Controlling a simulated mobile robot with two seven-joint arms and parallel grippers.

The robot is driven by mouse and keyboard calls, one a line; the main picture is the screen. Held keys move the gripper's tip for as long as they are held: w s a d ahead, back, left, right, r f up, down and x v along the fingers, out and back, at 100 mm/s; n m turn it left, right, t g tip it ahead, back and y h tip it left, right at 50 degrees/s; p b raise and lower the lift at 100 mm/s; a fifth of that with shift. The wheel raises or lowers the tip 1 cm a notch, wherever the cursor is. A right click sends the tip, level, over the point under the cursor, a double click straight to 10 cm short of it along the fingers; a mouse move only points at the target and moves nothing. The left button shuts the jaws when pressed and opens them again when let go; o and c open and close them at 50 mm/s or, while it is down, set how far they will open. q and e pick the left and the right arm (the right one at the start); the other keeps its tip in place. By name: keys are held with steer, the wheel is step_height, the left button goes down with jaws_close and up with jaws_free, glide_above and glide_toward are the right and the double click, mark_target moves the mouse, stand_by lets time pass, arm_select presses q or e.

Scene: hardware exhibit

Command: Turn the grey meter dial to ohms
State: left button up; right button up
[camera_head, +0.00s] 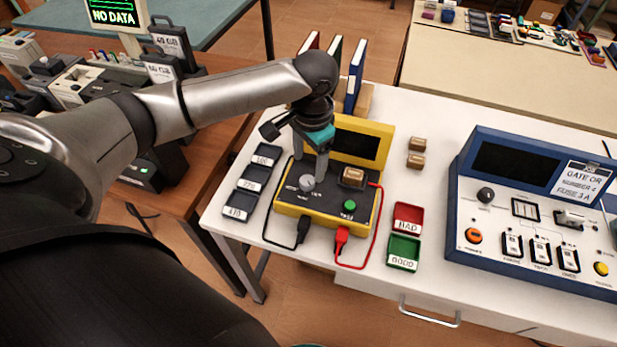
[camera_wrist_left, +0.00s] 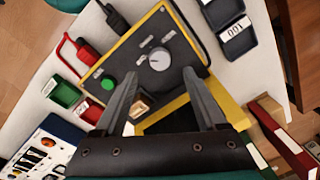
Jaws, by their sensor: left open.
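The grey meter dial (camera_head: 306,183) sits on the dark face of the yellow meter (camera_head: 384,129). In the left wrist view the dial (camera_wrist_left: 160,59) is round, with a pale pointer line and small white labels around it that I cannot read. My left gripper (camera_head: 310,167) points down just above the dial. In the left wrist view its two fingers (camera_wrist_left: 160,78) are spread apart with nothing between them, and the dial shows just beyond their tips. The meter's screen is dark. My right gripper is in neither view.
A green button (camera_head: 349,206) and a small tan block (camera_head: 353,177) are on the meter face. Red and black leads plug into its front. Dark labelled trays (camera_head: 251,178) stand left; red (camera_head: 408,217) and green (camera_head: 404,252) trays stand right. A blue console (camera_head: 520,215) is farther right.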

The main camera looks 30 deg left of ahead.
mark_target(308, 179)
arm_select(q)
step_height(308, 179, down, 6)
steer(key=shift+a+r+b, duration=0.1)
steer(key=shift+a+b, duration=0.05)
steer(key=shift+b, duration=0.45)
steer(key=shift+c, duration=0.3)
steer(key=shift+w, duration=0.1)
jaws_close()
